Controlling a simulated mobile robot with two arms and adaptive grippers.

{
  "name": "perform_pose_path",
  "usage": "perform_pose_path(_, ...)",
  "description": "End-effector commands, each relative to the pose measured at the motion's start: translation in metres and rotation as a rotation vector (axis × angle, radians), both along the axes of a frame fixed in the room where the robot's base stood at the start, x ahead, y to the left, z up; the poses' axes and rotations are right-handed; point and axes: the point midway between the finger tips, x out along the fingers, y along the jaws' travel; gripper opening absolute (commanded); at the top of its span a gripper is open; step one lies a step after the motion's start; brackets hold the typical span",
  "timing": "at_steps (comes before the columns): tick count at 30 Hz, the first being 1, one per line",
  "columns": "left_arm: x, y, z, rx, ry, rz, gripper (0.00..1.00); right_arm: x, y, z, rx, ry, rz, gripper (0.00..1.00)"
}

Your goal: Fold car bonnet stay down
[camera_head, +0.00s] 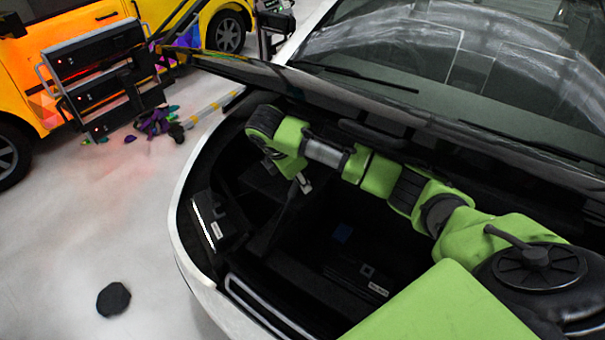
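The car's bonnet (400,112) is raised and shows nearly edge-on, as a long dark panel across the middle of the head view. Below it is the open, dark engine bay (330,255). My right arm reaches in from the lower right over the bay. Its wrist bends down at the bay's left part. My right gripper (302,184) seems to hang below that wrist, small and dark; its fingers are not clear, and I cannot tell what it touches. I cannot make out the bonnet stay for certain in the dark bay. My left gripper is out of view.
The windscreen (450,60) lies behind the bonnet. A black box with a white strip (215,222) sits at the bay's left edge. A yellow vehicle (70,35) and a black equipment rack (100,75) stand at upper left. The floor at left is mostly clear, with a black octagonal piece (113,299).

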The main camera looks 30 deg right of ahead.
Motion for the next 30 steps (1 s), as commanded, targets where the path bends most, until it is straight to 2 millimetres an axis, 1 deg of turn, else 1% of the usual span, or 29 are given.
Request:
perform_pose_path(1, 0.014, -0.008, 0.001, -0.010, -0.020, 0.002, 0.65, 0.000, 0.001, -0.001, 0.001, 0.000, 0.002, 0.32)
perform_pose_path(4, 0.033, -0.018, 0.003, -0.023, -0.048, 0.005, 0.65, -0.001, 0.002, -0.002, 0.001, 0.000, 0.002, 0.32)
perform_pose_path(6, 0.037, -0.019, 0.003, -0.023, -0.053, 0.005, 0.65, -0.001, 0.002, -0.002, 0.001, 0.000, 0.002, 0.32)
perform_pose_path(8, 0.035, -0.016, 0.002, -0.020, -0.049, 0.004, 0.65, -0.001, 0.001, -0.002, 0.001, 0.000, 0.001, 0.32)
perform_pose_path(9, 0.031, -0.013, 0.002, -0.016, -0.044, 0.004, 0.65, -0.001, 0.001, -0.002, 0.001, 0.000, 0.001, 0.26)
perform_pose_path(10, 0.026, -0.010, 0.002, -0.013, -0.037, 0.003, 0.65, -0.001, 0.001, -0.002, 0.001, 0.000, 0.001, 0.19)
perform_pose_path(11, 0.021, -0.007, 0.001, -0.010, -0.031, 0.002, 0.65, -0.001, 0.001, -0.002, 0.001, 0.000, 0.001, 0.11)
perform_pose_path(12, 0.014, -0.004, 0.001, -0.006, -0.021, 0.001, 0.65, 0.000, 0.001, -0.002, 0.001, 0.000, 0.001, 0.01)
perform_pose_path(15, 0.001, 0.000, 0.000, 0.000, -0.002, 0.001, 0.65, -0.001, 0.001, -0.002, 0.001, 0.000, 0.001, 0.00)
perform_pose_path(18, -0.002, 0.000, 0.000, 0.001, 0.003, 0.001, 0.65, -0.001, 0.001, -0.003, 0.000, -0.001, 0.000, 0.00)
perform_pose_path(22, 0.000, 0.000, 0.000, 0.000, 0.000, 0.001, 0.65, -0.005, -0.001, -0.004, 0.003, -0.008, -0.004, 0.00)
perform_pose_path(25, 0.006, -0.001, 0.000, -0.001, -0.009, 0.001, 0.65, -0.011, -0.004, -0.006, 0.010, -0.026, -0.011, 0.00)
perform_pose_path(30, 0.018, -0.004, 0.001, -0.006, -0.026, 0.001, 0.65, -0.031, -0.010, -0.012, 0.030, -0.081, -0.030, 0.00)
